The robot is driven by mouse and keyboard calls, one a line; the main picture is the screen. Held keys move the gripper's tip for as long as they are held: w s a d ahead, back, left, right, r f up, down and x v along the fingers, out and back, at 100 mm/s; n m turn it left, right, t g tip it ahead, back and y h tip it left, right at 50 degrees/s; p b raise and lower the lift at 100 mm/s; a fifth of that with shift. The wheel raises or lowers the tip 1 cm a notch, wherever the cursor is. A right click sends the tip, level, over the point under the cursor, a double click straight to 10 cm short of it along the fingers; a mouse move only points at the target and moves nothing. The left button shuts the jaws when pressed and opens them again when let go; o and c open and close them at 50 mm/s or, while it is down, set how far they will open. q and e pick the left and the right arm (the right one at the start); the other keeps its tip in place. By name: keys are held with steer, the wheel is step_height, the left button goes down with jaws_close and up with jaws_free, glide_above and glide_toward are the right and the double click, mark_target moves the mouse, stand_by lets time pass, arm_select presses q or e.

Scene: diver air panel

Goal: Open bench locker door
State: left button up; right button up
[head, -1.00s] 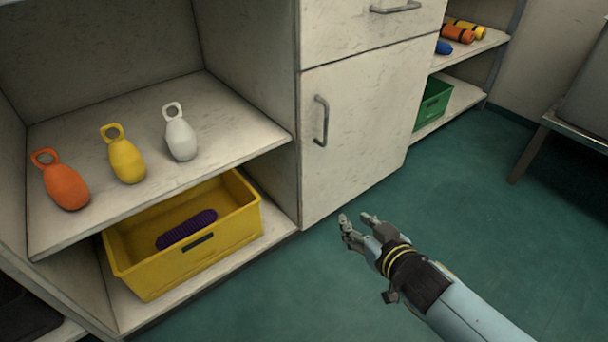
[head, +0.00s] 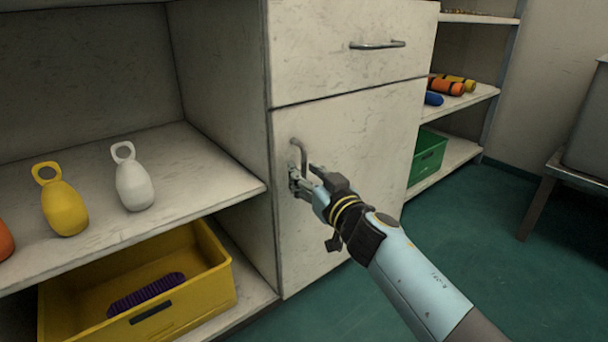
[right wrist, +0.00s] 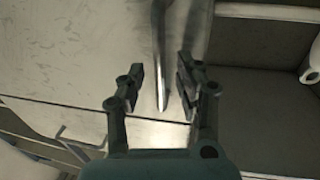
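The bench locker door (head: 365,140) is a worn off-white panel and looks closed, flush with the cabinet front. Its upright metal handle (head: 297,147) is near the door's left edge. My right gripper (head: 303,176) is at the handle, covering its lower part. In the right wrist view, the handle (right wrist: 159,45) runs down between the two fingers (right wrist: 160,88), which stand apart with a gap on each side of it. My right gripper is open; contact with the handle is not visible. My left gripper is not in view.
A drawer (head: 345,50) with a bar handle (head: 378,45) is above the door. At left, open shelves hold yellow (head: 62,205) and white (head: 133,182) weights and a yellow crate (head: 205,300). A green crate (head: 428,155) is at right. Green floor (head: 470,235) is clear right of the door.

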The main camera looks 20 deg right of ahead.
steer(key=shift+w+a, duration=0.1)
steer(key=shift+w, duration=0.45)
jaws_close()
